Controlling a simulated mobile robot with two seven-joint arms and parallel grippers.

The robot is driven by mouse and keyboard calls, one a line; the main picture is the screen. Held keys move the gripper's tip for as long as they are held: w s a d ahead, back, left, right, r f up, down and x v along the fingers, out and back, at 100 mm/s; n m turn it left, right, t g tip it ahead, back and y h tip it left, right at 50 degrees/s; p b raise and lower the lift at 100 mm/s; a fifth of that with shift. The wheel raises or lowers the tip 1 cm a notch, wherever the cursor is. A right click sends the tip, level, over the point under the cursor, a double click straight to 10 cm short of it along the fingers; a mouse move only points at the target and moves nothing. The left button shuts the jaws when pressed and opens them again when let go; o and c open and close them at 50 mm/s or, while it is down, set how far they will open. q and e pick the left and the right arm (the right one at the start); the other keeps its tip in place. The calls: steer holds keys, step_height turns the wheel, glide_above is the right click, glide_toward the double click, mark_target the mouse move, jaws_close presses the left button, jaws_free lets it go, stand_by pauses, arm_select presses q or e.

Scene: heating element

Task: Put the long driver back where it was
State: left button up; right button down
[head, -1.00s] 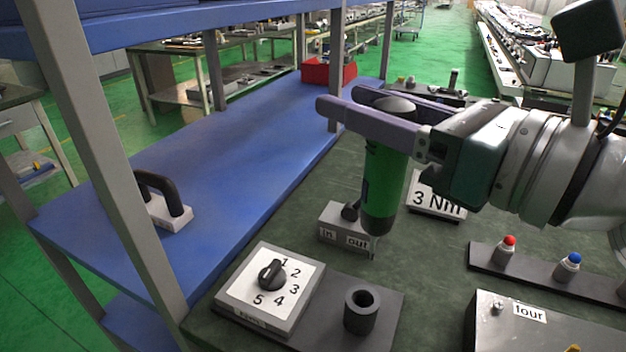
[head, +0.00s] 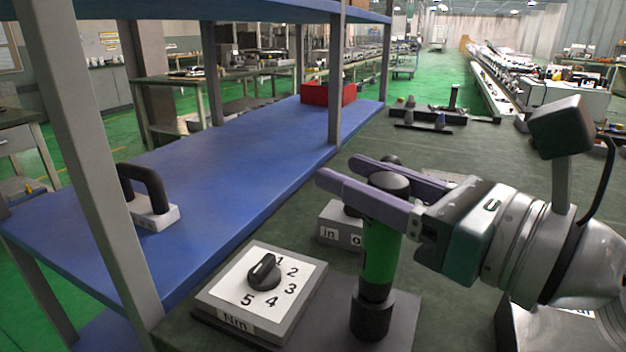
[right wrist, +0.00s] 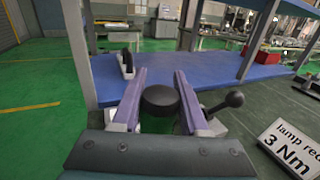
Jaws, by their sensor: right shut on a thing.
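The long driver (head: 380,255) is green with a black cap and stands upright in the head view. My right gripper (head: 340,170) is shut on it just below the cap. The driver's dark lower end meets the mouth of a black cylindrical holder (head: 371,318) on a dark plate; how deep it sits inside I cannot tell. In the right wrist view the black cap (right wrist: 160,100) shows between the two purple fingers of this gripper (right wrist: 159,75). My left gripper is not in view.
A dial box (head: 262,290) numbered 1 to 5 stands left of the holder. An in/out box (head: 340,226) is behind the driver. A blue shelf (head: 215,150) with a black-handled block (head: 152,212) and a red bin (head: 328,93) lies left. A 3 Nm sign (right wrist: 292,148) is at right.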

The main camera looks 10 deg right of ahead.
steer(key=shift+f, duration=0.1)
steer(key=shift+c, duration=2.1)
jaws_free()
steer(key=b+v, duration=0.6)
steer(key=v, duration=0.6)
